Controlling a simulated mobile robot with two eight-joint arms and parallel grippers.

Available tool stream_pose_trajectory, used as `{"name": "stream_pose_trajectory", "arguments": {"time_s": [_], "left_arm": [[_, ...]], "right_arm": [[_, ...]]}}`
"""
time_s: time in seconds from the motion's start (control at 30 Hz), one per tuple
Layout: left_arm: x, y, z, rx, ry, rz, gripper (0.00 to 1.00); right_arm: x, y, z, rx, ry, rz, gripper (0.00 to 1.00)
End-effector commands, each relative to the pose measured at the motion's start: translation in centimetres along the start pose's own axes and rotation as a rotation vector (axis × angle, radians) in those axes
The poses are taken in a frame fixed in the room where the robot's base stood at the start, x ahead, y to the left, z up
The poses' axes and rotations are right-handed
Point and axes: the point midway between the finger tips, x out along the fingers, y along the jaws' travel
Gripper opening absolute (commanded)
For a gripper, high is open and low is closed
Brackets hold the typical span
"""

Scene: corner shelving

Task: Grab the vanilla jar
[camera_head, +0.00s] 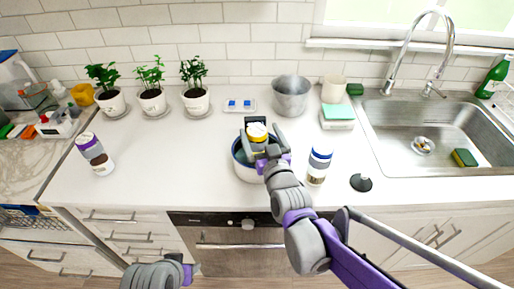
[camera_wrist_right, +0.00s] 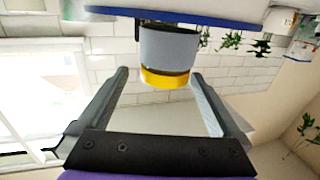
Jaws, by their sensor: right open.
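Labels are too small to read, so I cannot tell for sure which jar is the vanilla one. A jar with a yellow lid (camera_head: 257,132) is between the fingers of my right gripper (camera_head: 262,138), at a blue-rimmed white pot (camera_head: 246,174). In the right wrist view, which is upside down, the yellow-lidded jar (camera_wrist_right: 166,55) has a grey body and sits between the open fingers (camera_wrist_right: 160,88), with a gap on each side. Whether it stands in or behind the pot is unclear. A blue-lidded jar (camera_head: 319,166) and a purple-labelled jar (camera_head: 95,153) stand on the counter.
The white counter (camera_head: 165,165) is clear between the purple-labelled jar and the pot. Behind are potted plants (camera_head: 151,100), a metal pot (camera_head: 291,102) and a cream cup (camera_head: 333,90). A black round object (camera_head: 361,183) lies right of the blue-lidded jar. The sink (camera_head: 425,140) is at right.

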Motion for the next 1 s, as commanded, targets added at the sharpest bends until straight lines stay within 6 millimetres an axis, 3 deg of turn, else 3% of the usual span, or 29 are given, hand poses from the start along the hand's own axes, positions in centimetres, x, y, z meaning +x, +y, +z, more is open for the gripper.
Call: {"name": "stream_pose_trajectory", "arguments": {"time_s": [0.33, 0.63, 1.0], "left_arm": [[-0.2, 0.0, -0.1, 0.000, 0.001, 0.000, 0.50], [-0.2, 0.0, -0.1, 0.000, 0.001, 0.000, 0.50], [-0.2, 0.0, -0.1, 0.000, 0.001, 0.000, 0.50]], "right_arm": [[4.5, -0.5, 0.5, 0.000, -0.001, 0.000, 1.00], [5.0, -0.5, 0.5, 0.000, -0.001, 0.000, 1.00], [4.9, -0.5, 0.5, 0.000, -0.001, 0.000, 0.33]]}}
